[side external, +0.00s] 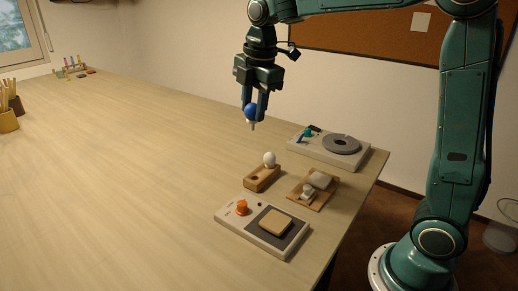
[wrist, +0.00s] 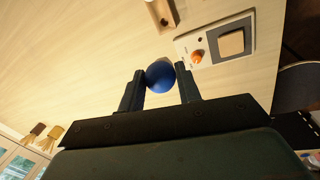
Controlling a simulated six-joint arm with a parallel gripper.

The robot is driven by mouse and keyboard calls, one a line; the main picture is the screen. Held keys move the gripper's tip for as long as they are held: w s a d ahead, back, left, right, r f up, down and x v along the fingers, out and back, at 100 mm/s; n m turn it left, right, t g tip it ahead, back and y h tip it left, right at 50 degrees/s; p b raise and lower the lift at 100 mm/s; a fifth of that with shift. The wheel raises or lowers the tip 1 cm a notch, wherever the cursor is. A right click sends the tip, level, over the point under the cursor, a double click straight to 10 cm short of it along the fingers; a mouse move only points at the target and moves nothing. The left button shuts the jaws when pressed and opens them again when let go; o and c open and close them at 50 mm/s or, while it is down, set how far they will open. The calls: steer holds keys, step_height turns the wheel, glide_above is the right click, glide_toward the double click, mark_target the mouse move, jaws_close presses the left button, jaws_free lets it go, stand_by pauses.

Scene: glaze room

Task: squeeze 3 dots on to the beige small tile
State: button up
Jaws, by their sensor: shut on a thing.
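The beige small tile (side external: 276,222) lies on the dark grey pad of a white device (side external: 246,228) at the front of the table; its top looks plain. It also shows in the wrist view (wrist: 231,43), up and to the right of my gripper. My gripper (side external: 252,108) is shut on a blue squeeze bulb (side external: 250,113) with a pale nozzle (side external: 253,126) pointing down. The bulb is held in the air, well above the table and beyond the tile. In the wrist view the blue bulb (wrist: 160,77) sits between the fingertips and its nozzle is mostly hidden.
An orange knob (side external: 242,208) stands on the white device. Beyond are a wooden holder (side external: 262,179) with a white bulb (side external: 269,159), a wooden tray (side external: 318,201) with pale items, and another device with a grey disc (side external: 341,144).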

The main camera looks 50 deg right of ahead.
steer(key=s+a+f, duration=0.4)
steer(key=s+a, duration=0.1)
steer(key=a, duration=0.1)
glide_above(273, 225)
step_height(273, 225, down, 5)
steer(key=shift+s+f, duration=0.1)
steer(key=shift+f, duration=0.1)
steer(key=shift+f, duration=1.95)
steer(key=shift+f, duration=0.5)
steer(key=shift+c, duration=0.4)
steer(key=c, duration=0.3)
